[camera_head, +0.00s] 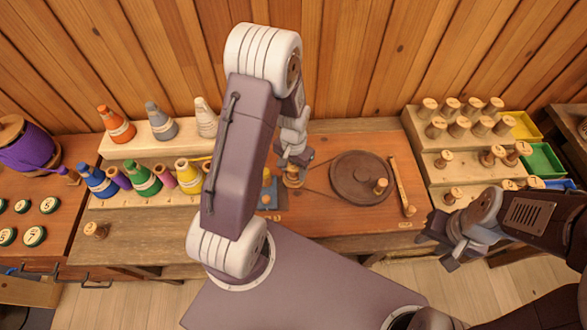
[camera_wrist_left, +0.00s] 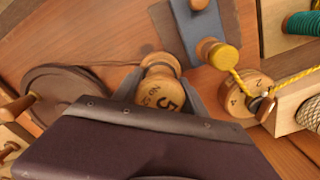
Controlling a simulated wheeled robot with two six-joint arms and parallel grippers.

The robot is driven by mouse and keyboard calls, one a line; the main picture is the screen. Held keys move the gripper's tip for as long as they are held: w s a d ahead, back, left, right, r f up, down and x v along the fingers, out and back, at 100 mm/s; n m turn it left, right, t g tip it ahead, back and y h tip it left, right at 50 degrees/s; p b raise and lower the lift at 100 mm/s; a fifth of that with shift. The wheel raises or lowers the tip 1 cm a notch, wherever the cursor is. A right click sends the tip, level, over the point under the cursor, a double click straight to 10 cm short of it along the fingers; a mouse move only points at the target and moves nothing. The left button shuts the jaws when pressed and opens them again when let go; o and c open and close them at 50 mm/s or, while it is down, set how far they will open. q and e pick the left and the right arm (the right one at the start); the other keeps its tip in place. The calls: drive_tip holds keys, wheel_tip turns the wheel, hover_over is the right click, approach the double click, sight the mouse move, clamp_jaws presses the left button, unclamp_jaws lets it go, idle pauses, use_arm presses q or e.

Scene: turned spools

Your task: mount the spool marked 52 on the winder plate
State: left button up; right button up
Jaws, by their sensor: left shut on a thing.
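My left gripper (camera_head: 293,162) reaches down over the winder table. It is shut on a turned wooden spool (camera_head: 292,181), which also shows in the left wrist view (camera_wrist_left: 160,66). A dark belt runs from the big brown wheel (camera_head: 362,178) to the place where the spool is held. The plate under the spool is hidden, and I cannot tell whether the spool touches it. My right gripper (camera_head: 448,246) is at the right, away from the winder; its fingers are unclear.
Cones of thread (camera_head: 160,122) stand on steps at left. Spools fill a stepped rack (camera_head: 432,173) at right. Another spool (camera_head: 95,230) stands front left.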

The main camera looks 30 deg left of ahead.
use_arm(q)
drive_tip(key=shift+f+b, duration=0.3)
drive_tip(key=shift+f, duration=0.2)
drive_tip(key=o, duration=1.1)
drive_tip(key=shift+r, duration=0.15)
wheel_tip(320, 180, up, 11)
drive_tip(key=p, duration=1)
